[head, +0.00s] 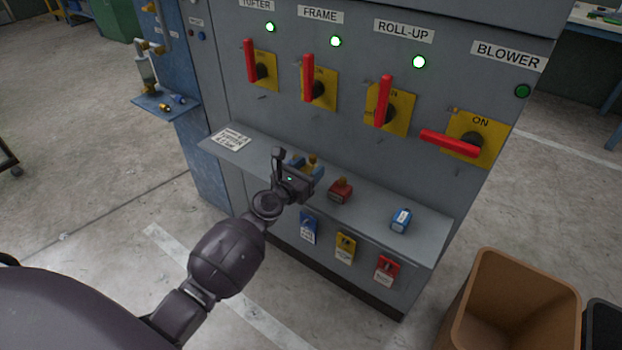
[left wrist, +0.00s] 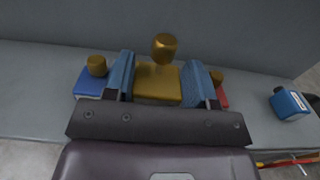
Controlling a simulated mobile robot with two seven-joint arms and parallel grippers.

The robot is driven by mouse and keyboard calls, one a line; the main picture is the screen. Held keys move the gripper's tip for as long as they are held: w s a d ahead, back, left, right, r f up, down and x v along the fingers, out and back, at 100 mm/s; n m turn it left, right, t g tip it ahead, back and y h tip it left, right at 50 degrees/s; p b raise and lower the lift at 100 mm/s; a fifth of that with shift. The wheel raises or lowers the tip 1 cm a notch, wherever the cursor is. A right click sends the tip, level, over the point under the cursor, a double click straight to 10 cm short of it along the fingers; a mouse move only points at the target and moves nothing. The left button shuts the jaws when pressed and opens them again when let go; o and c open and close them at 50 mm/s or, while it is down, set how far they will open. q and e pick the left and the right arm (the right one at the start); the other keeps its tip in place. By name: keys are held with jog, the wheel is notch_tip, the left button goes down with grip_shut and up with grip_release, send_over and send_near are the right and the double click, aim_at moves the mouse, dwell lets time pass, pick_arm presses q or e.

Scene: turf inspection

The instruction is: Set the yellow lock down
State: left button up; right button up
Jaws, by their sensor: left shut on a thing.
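My left gripper (head: 304,177) is over the grey shelf (head: 365,212) on the front of the switch cabinet. It is shut on the yellow lock (left wrist: 157,84), which sits between the blue finger pads with its brass top (left wrist: 164,47) upright. In the head view the gripper mostly hides the lock; its brass top (head: 312,160) shows. Whether its underside touches the shelf cannot be told. A blue lock (left wrist: 88,83) stands just left of the gripper in the left wrist view. A red lock (head: 340,191) stands just right of it. My right gripper is not in view.
A blue boxy object (head: 402,220) lies farther right on the shelf, with bare shelf around it. A paper label (head: 231,138) is at the left end. Blue, yellow and red tags hang below the front edge. The cabinet face rises behind. A brown bin (head: 515,305) stands right.

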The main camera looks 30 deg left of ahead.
pick_arm(q)
notch_tip(320, 180, down, 4)
jog(key=shift+r+b, duration=0.25)
jog(key=shift+b, duration=0.45)
jog(key=shift+f, duration=0.1)
jog(key=shift+r, duration=0.35)
jog(key=shift+f, duration=0.25)
jog(key=o, duration=0.7)
jog(key=shift+c, duration=0.2)
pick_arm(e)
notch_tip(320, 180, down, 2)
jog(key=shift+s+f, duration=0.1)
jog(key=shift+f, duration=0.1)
pick_arm(q)
jog(key=shift+r, duration=0.1)
